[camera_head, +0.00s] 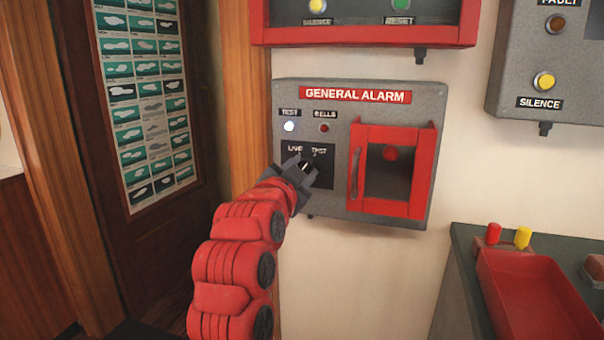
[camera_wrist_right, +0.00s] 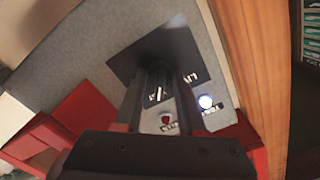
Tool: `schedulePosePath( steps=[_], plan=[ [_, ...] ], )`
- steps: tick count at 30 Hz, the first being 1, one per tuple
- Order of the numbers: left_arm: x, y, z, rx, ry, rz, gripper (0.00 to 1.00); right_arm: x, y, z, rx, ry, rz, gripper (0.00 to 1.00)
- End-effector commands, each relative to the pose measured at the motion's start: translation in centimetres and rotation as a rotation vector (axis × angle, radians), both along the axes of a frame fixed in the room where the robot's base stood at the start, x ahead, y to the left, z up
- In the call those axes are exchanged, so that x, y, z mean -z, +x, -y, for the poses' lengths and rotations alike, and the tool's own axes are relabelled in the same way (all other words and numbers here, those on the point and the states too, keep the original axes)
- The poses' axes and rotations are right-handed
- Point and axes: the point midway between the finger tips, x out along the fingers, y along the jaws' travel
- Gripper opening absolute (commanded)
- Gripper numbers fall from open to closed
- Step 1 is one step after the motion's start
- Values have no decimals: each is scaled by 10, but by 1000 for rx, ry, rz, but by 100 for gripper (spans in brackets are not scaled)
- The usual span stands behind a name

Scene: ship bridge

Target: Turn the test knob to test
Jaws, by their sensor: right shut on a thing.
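The grey general alarm panel (camera_head: 340,92) hangs on the wall in the head view. Its black plate (camera_head: 322,178) carries the labels LIVE and TEST. My right gripper (camera_head: 306,166) is at this plate, shut on the test knob (camera_wrist_right: 157,77), which shows between the fingers in the right wrist view. The TEST lamp (camera_head: 289,126) glows white, and the BELLS lamp (camera_head: 324,128) is dark red. My left gripper is not in view.
A red-framed cover (camera_head: 420,170) with a handle is on the panel's right half, beside my gripper. Other alarm boxes hang above (camera_head: 455,30) and at upper right (camera_head: 510,80). A red tray (camera_head: 520,300) stands at lower right. A wooden post (camera_head: 248,100) is left.

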Motion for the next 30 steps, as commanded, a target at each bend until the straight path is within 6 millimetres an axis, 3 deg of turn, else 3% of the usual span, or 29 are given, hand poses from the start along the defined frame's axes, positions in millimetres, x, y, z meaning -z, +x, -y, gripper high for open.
schedulePosePath(
  steps=[9, 10, 14, 24, 30],
  plan=[
    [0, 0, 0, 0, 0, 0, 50, 0, 0, 0, 0, 2, 1, 0],
    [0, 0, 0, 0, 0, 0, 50, 0, 0, 0, 0, 2, 1, 44],
    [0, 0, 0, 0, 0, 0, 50, 0, 0, 0, 0, 1, 0, 68],
    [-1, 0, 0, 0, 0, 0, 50, -1, -2, -1, -1, 1, 1, 69],
    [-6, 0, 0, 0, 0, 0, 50, -1, -28, -11, -4, 1, 0, 69]
  ],
)
